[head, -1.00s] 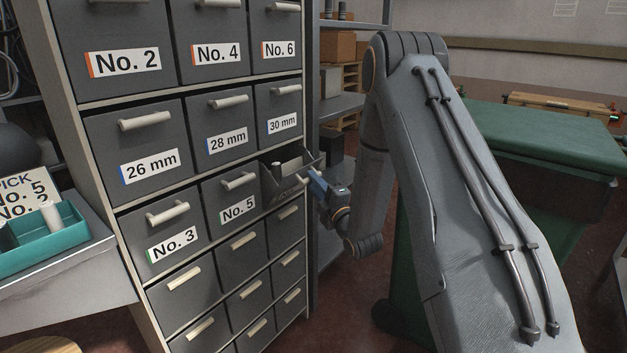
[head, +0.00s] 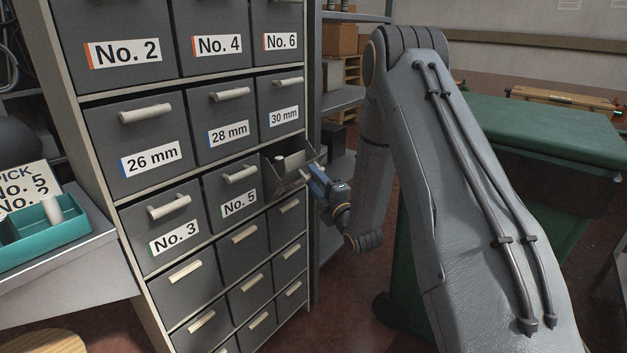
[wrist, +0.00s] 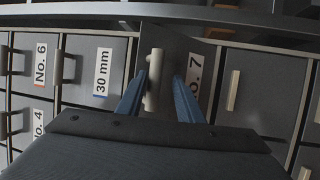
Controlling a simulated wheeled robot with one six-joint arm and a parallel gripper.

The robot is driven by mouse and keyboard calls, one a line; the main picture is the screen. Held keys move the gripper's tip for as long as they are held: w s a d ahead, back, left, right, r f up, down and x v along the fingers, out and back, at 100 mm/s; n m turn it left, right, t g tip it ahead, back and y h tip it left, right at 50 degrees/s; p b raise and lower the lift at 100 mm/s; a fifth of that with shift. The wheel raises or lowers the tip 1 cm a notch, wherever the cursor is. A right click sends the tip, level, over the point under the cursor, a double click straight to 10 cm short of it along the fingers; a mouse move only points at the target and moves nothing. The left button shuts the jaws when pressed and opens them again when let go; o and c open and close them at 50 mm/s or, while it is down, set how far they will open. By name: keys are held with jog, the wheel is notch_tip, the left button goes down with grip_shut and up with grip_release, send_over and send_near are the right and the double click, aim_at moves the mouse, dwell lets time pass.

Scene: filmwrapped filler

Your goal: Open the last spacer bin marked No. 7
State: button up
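The No. 7 bin (head: 277,185) stands pulled out from the cabinet, to the right of the No. 5 bin. Its open top shows a small pale cylinder (head: 279,160) inside. My gripper (head: 312,176) is at the bin's front. In the wrist view the two blue fingers of my gripper (wrist: 160,80) are apart, one on each side of the handle. A gap shows between the handle and the right finger; the left finger is close to it, contact unclear.
The cabinet's other bins, such as No. 5 (head: 232,196) and 30 mm (head: 281,105), are shut. A grey shelf rack (head: 340,105) stands just right of the cabinet. A green-lidded container (head: 540,140) stands behind my arm. A teal tray (head: 45,243) is at left.

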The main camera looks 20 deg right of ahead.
jog(key=shift+s, duration=0.1)
jog(key=v, duration=0.7)
jog(key=shift+s+b, duration=0.3)
jog(key=shift+b, duration=0.05)
jog(key=shift+d, duration=0.1)
